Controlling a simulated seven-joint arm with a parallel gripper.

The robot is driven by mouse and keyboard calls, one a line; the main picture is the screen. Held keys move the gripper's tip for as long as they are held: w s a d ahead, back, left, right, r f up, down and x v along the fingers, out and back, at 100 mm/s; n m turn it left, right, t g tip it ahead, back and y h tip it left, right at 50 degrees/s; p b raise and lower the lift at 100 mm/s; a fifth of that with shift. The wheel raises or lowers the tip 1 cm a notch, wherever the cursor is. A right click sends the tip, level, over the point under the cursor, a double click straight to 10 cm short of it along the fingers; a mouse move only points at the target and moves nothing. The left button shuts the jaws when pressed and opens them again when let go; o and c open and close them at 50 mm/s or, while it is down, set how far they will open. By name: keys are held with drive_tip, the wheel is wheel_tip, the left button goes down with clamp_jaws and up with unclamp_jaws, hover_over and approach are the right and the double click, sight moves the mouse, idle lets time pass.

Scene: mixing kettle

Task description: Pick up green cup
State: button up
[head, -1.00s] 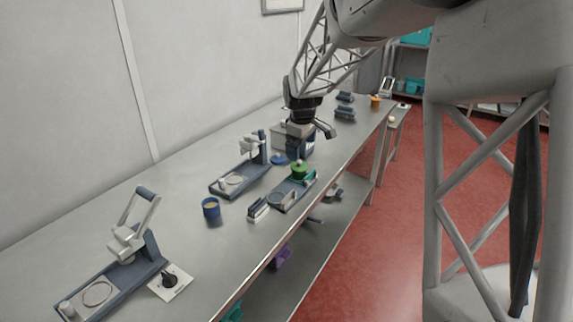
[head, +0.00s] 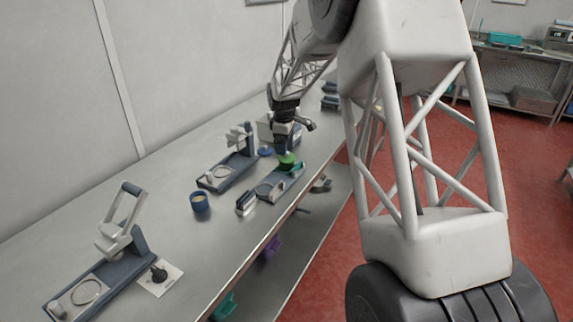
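The green cup (head: 287,158) sits at the far end of a dark blue-grey stand (head: 270,188) near the front edge of the steel table. It is small in the head view, and a teal part (head: 297,169) shows beside it. My gripper (head: 290,138) points down just above and behind the cup in the picture. The cup's top is close to the gripper's lower end; I cannot tell whether they touch. The fingers are dark and small, so their opening is unclear.
A blue cup (head: 200,202) stands left of the stand, and a small grey block (head: 245,203) lies beside it. A second stand with an upright (head: 233,165) is behind. A lever device (head: 122,235) stands at the near left.

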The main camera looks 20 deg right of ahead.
sight(285, 158)
drive_tip(key=shift+f, duration=0.1)
drive_tip(key=shift+w+f, duration=0.1)
drive_tip(key=shift+f, duration=1.1)
drive_tip(key=shift+f, duration=0.1)
drive_tip(key=shift+w+d+f, duration=0.1)
drive_tip(key=shift+w+f, duration=0.05)
drive_tip(key=shift+f, duration=1.1)
drive_tip(key=shift+w+d+f, duration=0.1)
drive_tip(key=shift+f, duration=1.1)
drive_tip(key=shift+c, duration=0.5)
drive_tip(key=c, duration=1)
drive_tip(key=shift+r, duration=0.15)
